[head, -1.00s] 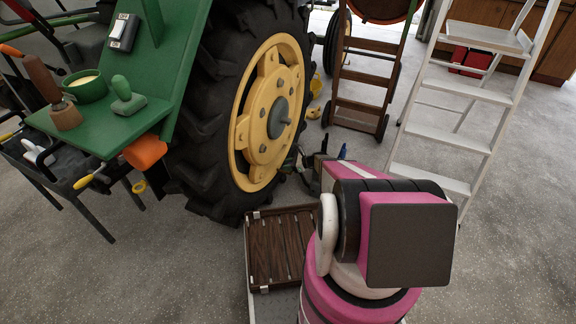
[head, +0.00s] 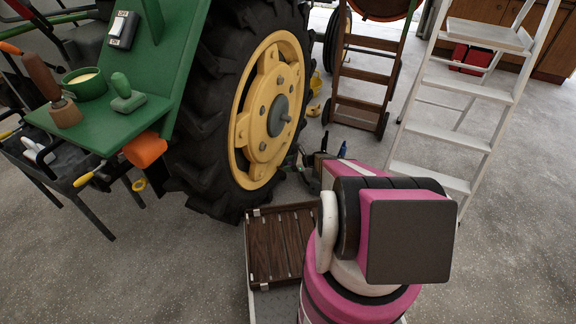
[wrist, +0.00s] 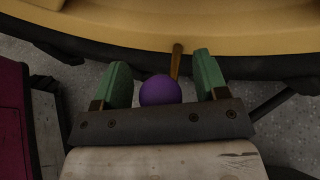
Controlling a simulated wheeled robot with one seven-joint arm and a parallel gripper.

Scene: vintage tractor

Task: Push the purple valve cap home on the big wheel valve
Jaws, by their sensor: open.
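The big wheel (head: 268,112) has a yellow rim and a black tyre and stands in the middle of the head view. In the wrist view its yellow rim (wrist: 200,25) runs across the top. A thin brown valve stem (wrist: 177,62) sticks out from the rim towards me. The round purple valve cap (wrist: 160,91) is in line with the stem's near end, between my fingers. I cannot tell how far it sits on the stem. My gripper (wrist: 159,82) is open, its green fingers on either side of the cap with gaps. My arm hides the gripper in the head view.
A brown slatted case (head: 282,245) lies on the floor before the wheel, close to my arm. A white stepladder (head: 440,125) and a wooden hand truck (head: 357,90) stand to the right. A green platform (head: 105,120) with small items is at left.

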